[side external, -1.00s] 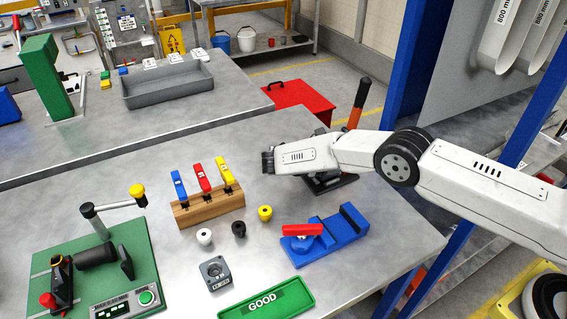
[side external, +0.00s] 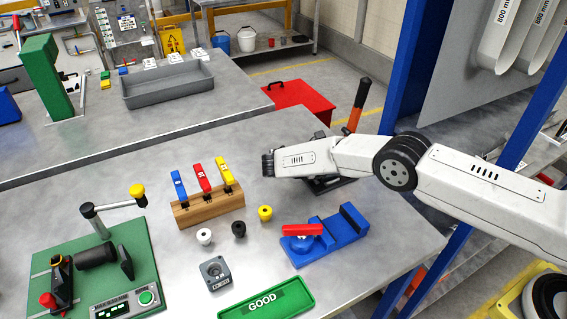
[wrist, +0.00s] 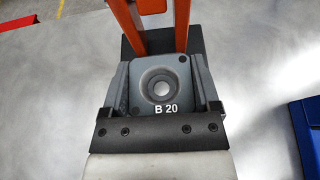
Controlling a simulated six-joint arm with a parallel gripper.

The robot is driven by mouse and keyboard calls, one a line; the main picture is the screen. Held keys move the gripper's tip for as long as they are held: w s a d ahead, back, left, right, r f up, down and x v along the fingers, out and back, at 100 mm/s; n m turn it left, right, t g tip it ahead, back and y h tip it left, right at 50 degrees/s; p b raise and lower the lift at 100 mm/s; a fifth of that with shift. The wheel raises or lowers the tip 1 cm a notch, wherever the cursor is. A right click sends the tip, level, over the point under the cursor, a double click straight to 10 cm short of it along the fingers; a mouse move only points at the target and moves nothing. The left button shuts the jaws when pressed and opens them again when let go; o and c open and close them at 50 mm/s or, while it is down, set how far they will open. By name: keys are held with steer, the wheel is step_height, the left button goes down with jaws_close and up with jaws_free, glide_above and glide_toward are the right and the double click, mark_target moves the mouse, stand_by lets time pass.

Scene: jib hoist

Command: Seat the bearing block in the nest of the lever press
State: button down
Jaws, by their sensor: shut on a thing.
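The bearing block (wrist: 162,85) is a grey square block with a round bore, marked B 20, in the wrist view. My gripper (wrist: 160,64) is shut on its left and right sides. The lever press (wrist: 181,22) shows orange arms and a dark base just beyond and around the block. In the side external view the lever press (side external: 354,118) shows its orange lever with a black grip; my wrist hides much of its base, the block and the fingers. The nest is hidden, so I cannot tell whether the block touches it.
Another grey block with a bore (side external: 214,272) lies near a green GOOD tray (side external: 299,304). A blue fixture with a red handle (side external: 323,238), a wooden rack (side external: 209,205) and several knobs stand on the bench. Bare bench lies left of my wrist.

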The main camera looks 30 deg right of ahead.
jaws_free()
steer(key=shift+v, duration=3.85)
steer(key=shift+w+d+r, duration=0.1)
